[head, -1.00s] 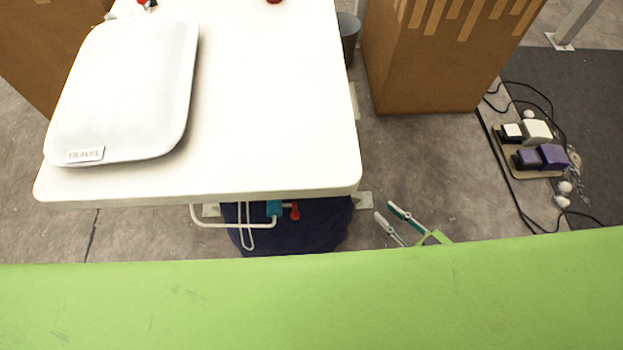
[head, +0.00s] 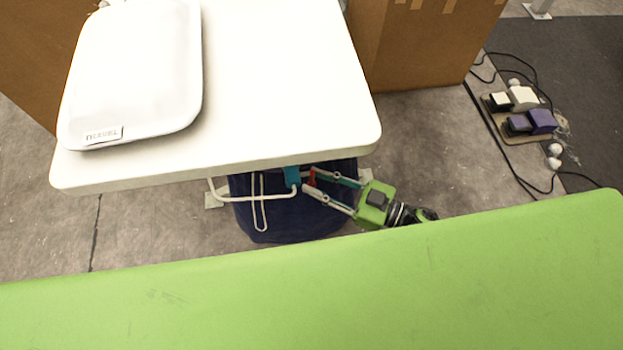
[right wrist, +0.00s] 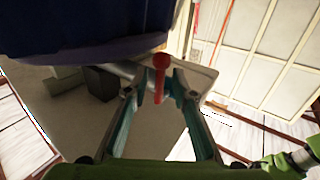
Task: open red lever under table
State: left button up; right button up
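The red lever (head: 312,177) is just under the front edge of the white table (head: 240,165), beside a teal fitting (head: 292,176) on a white pipe. In the right wrist view the red lever (right wrist: 160,78) stands between my fingertips. My right gripper (head: 310,180) is open, with one finger on each side of the lever; whether a finger touches it I cannot tell. It also shows in the right wrist view (right wrist: 160,90). My left gripper is not in view.
A dark blue bag (head: 285,222) hangs below the table behind a white wire loop. A cardboard box (head: 425,50) stands behind at right. Pedals (head: 530,122) and cables lie on the floor at right.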

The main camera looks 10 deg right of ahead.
jog(key=shift+x, duration=0.9)
grip_shut()
